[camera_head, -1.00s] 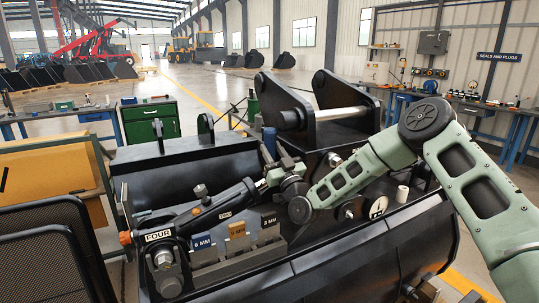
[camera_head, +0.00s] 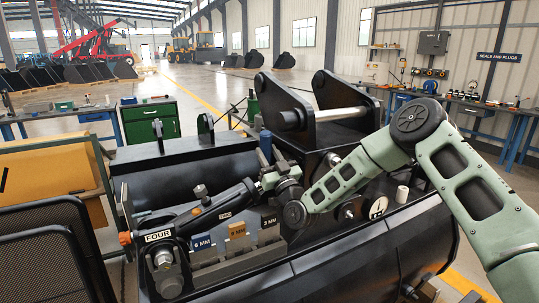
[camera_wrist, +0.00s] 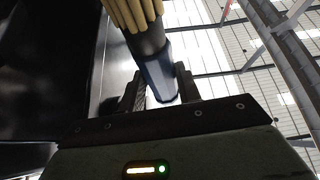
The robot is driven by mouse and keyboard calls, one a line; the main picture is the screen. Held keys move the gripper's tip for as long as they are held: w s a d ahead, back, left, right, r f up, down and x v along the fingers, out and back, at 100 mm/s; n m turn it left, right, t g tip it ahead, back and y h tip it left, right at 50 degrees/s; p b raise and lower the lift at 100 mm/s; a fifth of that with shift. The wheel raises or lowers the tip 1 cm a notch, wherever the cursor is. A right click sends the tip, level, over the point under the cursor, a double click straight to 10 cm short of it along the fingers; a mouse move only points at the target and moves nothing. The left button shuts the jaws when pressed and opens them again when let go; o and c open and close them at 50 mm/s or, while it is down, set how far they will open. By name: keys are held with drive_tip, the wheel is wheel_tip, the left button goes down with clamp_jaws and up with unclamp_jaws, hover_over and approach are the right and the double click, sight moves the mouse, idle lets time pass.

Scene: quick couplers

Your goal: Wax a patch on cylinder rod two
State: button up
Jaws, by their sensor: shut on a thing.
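My gripper (camera_head: 264,181) is shut on a brush with a dark blue handle (camera_wrist: 157,74). In the wrist view its tan bristles (camera_wrist: 130,13) extend beyond the fingers. In the head view a blue piece (camera_head: 265,143) stands up just behind my gripper and may be part of the brush. The black cylinder (camera_head: 222,206) lies aslant, with a small label that seems to read "TWO". My gripper is at its upper right end and covers much of the rod there. I cannot tell whether the bristles touch the rod.
Blocks marked in MM (camera_head: 203,246) stand in front of the cylinder, beside a lug labelled FOUR (camera_head: 158,236). A large black bracket with a steel pin (camera_head: 335,116) rises behind my arm. A white cylinder (camera_head: 402,193) stands at right. Black mesh panels (camera_head: 45,265) fill the lower left.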

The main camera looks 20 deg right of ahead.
sight(264, 136)
drive_tip(key=shift+s+a+r+p, duration=0.15)
drive_tip(key=shift+s+r+p, duration=0.45)
drive_tip(key=shift+s+r, duration=0.45)
drive_tip(key=shift+s+a+r+p, duration=0.15)
drive_tip(key=shift+s+r+p, duration=0.4)
drive_tip(key=shift+s+r, duration=0.5)
drive_tip(key=shift+w+r, duration=0.1)
drive_tip(key=shift+w, duration=0.1)
drive_tip(key=o, duration=0.5)
drive_tip(key=c, duration=0.5)
